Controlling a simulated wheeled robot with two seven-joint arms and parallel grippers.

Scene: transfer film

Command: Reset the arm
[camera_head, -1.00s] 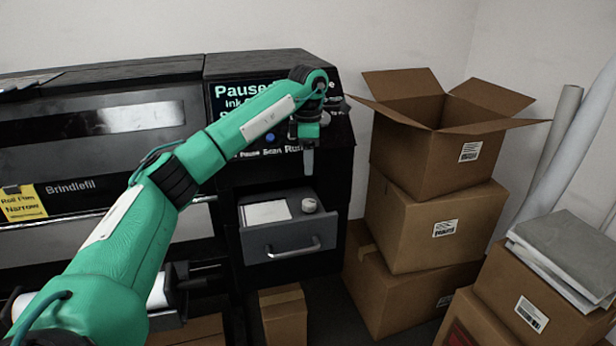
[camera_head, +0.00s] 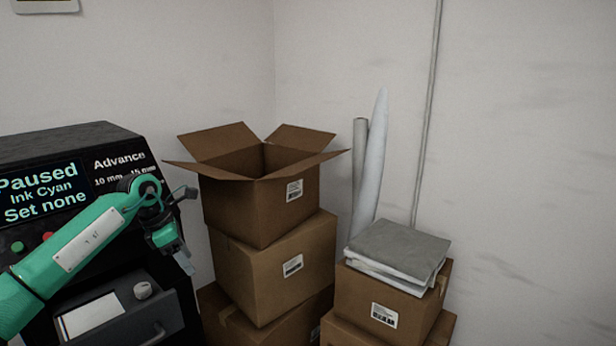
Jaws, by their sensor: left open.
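My left arm comes in from the left, green with a dark wrist. Its left gripper (camera_head: 186,262) hangs at the right side of the printer, above and right of the pulled-out drawer (camera_head: 120,318). The jaws are open and I see nothing held in them. The black printer (camera_head: 80,150) has a lit panel (camera_head: 42,193) reading "Paused, Ink Cyan, Set none", partly covered by my arm. My right gripper is not in view.
A stack of cardboard boxes (camera_head: 275,275) stands right of the gripper, with an open box (camera_head: 245,210) on top. White rolls (camera_head: 370,165) lean on the wall. Grey and white sheets (camera_head: 400,250) lie on another box pile. The drawer holds a white pad (camera_head: 92,316) and a small round thing (camera_head: 143,290).

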